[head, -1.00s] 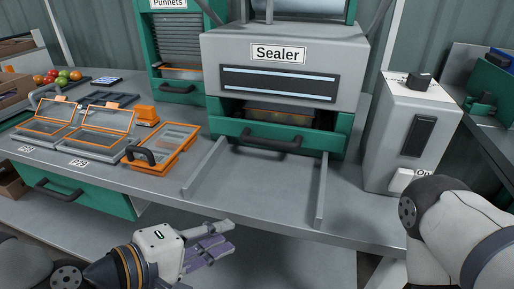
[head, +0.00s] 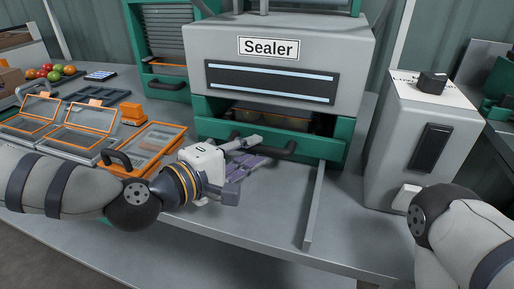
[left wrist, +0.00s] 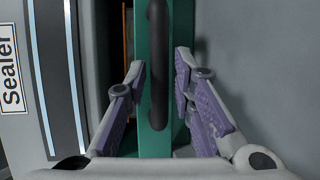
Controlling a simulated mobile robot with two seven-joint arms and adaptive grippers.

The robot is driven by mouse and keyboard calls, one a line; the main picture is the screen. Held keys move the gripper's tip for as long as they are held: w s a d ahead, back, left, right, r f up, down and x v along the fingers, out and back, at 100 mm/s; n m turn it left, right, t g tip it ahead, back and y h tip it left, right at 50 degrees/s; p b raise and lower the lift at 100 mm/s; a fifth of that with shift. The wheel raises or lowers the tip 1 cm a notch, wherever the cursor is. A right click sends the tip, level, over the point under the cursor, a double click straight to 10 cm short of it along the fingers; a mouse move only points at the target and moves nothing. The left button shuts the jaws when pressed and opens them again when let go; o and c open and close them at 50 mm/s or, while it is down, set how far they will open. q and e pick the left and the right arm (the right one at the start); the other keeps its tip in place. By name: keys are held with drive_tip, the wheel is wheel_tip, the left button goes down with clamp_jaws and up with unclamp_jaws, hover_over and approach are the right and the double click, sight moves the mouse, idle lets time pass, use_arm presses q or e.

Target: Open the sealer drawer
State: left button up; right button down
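The sealer (head: 290,60) is a grey machine with a labelled front. Its green drawer (head: 322,148) sits below, slightly out, with a dark gap above its front and something brownish inside. A black bar handle (head: 285,150) is on the drawer front, partly hidden by my left gripper. My left gripper (head: 252,152) is in front of the drawer. In the left wrist view, the handle (left wrist: 158,65) stands upright between the open purple-padded fingers (left wrist: 158,95), and neither finger visibly touches it. My right arm shows at the lower right; its gripper is out of view.
A grey box (head: 425,140) with a black switch stands further right. Orange-framed trays (head: 155,145) lie at left. The bench before the drawer is otherwise clear.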

use_arm(q)
drive_tip(key=shift+x, duration=1.1)
clamp_jaws()
